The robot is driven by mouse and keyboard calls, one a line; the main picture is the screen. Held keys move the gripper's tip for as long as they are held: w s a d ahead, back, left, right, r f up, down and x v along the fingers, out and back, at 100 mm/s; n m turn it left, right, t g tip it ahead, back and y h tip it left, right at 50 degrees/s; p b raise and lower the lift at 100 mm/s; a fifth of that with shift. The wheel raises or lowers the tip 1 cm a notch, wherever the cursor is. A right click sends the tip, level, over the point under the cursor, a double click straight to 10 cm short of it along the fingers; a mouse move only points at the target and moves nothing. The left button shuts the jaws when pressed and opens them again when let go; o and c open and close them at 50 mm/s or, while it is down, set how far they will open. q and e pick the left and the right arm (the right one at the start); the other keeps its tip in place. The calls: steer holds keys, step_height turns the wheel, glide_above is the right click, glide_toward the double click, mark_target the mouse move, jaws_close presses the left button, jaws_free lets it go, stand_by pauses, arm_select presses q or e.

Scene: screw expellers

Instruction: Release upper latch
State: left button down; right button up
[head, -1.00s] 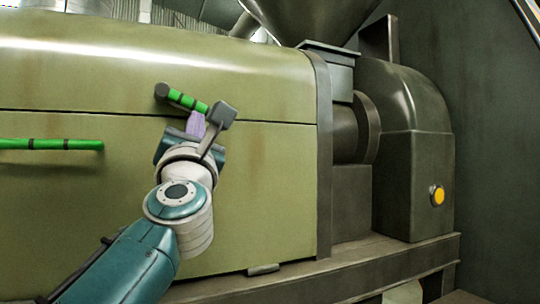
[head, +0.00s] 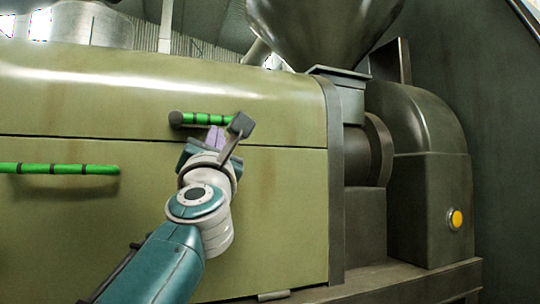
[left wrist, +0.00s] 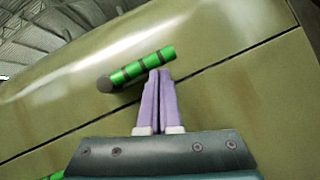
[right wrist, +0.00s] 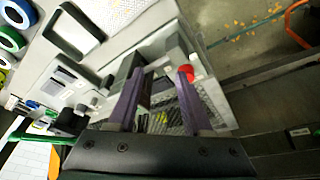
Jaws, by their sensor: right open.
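The upper latch (head: 208,119) is a green bar with dark bands and a dark round pivot at its left end. It lies nearly level on the olive housing, just above the seam. It also shows in the left wrist view (left wrist: 150,65), rising to the right. My left gripper (head: 217,133) is just below the bar. Its purple fingers (left wrist: 159,72) are together, with their tips at the bar's lower edge; nothing shows gripped between them, and contact is unclear. My right gripper (right wrist: 158,75) is open, away from the latch, with no object clearly held.
A second green handle (head: 60,168) sits lower left on the housing (head: 280,200). A hopper (head: 320,30) and a dark casing with a yellow button (head: 455,219) stand at the right. The right wrist view shows a cluttered bench with a red knob (right wrist: 186,71).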

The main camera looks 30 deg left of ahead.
arm_select(q)
steer(key=shift+d+r, duration=0.1)
arm_select(e)
step_height(320, 180, down, 2)
steer(key=shift+b, duration=1)
arm_select(q)
steer(key=v, duration=1)
